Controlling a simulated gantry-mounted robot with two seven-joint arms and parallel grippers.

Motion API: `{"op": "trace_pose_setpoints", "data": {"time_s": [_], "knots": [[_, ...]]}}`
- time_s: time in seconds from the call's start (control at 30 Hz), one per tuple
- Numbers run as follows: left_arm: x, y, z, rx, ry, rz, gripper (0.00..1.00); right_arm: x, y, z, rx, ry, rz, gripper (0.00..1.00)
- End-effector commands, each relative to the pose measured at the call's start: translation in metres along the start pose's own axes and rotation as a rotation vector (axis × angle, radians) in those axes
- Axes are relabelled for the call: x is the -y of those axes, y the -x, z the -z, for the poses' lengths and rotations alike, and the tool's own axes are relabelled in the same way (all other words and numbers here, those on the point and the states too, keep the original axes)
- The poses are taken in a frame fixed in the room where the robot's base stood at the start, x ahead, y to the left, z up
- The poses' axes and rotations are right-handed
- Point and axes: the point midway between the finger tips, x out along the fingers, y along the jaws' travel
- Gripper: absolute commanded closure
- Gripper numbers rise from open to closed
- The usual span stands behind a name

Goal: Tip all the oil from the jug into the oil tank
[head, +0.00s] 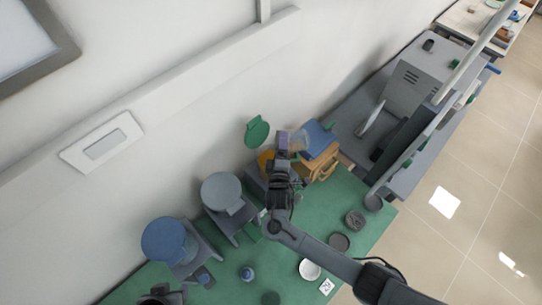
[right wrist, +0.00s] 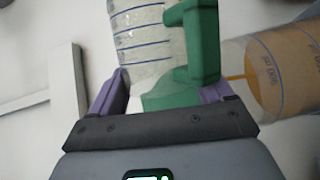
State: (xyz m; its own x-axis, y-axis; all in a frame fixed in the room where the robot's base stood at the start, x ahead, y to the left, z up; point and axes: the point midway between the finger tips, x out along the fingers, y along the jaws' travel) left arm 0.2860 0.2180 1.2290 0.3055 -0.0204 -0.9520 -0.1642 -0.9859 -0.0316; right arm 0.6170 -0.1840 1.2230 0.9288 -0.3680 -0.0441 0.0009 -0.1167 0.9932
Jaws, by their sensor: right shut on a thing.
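A clear jug (right wrist: 145,42) with blue level lines and a green handle (right wrist: 200,42) is in my right gripper (right wrist: 170,88), which is shut on it. In the head view the jug (head: 298,141) is tilted beside my right gripper (head: 284,150). The oil tank (right wrist: 285,75), a clear marked cylinder with orange oil, is at the right of the right wrist view. A thin orange streak shows inside its mouth. In the head view the tank (head: 265,159) is partly hidden by my gripper; its green lid (head: 257,131) stands open.
Grey-lidded (head: 222,193) and blue-lidded (head: 165,240) units stand left of the tank. An orange-brown box with a blue top (head: 318,142) is close on the right, before a grey furnace (head: 415,85). Several dishes lie on the green mat (head: 345,208).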

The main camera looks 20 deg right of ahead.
Motion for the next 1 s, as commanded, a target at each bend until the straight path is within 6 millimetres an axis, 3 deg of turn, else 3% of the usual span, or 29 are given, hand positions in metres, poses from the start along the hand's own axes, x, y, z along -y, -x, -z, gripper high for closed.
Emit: {"op": "trace_pose_setpoints", "data": {"time_s": [0.13, 0.43, 0.77, 1.0], "knots": [[-0.002, -0.012, -0.004, 0.001, 0.005, -0.004, 0.57, 0.001, -0.018, 0.006, 0.001, -0.002, -0.003, 0.83], [-0.001, -0.009, -0.003, 0.001, 0.003, -0.003, 0.57, -0.001, -0.017, 0.007, 0.000, 0.004, -0.003, 0.83], [0.002, 0.001, 0.000, 0.001, -0.006, 0.005, 0.57, -0.003, -0.006, 0.006, 0.000, 0.077, -0.029, 0.83], [0.002, 0.000, -0.001, 0.001, -0.008, 0.006, 0.57, 0.000, 0.014, -0.001, 0.000, 0.083, -0.032, 0.83]]}}
